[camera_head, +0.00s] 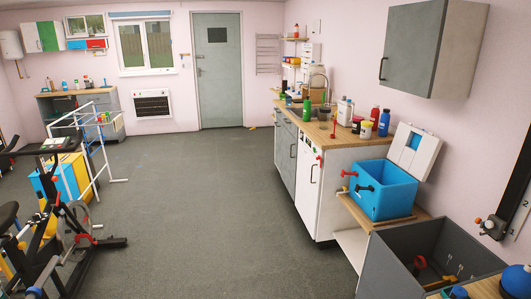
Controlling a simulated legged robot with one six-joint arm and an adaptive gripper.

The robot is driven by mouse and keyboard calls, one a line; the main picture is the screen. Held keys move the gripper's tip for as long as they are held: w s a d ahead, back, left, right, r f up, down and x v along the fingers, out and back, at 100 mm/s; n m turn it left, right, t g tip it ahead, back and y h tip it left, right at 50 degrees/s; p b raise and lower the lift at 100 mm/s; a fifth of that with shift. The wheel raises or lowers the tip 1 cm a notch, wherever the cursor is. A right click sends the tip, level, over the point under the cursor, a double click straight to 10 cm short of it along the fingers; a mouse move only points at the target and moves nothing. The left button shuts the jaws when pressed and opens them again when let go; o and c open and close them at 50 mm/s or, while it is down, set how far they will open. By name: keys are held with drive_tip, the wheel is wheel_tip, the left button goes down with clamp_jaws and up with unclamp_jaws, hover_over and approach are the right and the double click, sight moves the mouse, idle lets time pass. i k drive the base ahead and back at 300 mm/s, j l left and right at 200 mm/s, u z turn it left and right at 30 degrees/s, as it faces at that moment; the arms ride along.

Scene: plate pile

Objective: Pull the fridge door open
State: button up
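My gripper is not in view. No thing here is surely a fridge. A white under-counter front (308,197) with a short dark vertical handle near its top stands at the near end of the wooden counter, and it looks shut. I cannot tell whether it is a fridge door. A blue cool box (384,192) sits on a low wooden shelf to its right, with its white lid (413,148) raised.
The grey floor (210,190) in the middle is clear. An exercise bike (50,220) and a white drying rack (95,150) stand at left. A grey open bin (425,250) is at the near right. Bottles and jars crowd the counter (335,135). A grey room door (217,85) is shut at the back.

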sight(311, 187)
drive_tip(key=i+u, duration=0.2)
drive_tip(key=i, duration=1.3)
drive_tip(key=i+j+z, duration=0.1)
drive_tip(key=i, duration=1.35)
drive_tip(key=i+l+u, duration=0.1)
drive_tip(key=i, duration=0.5)
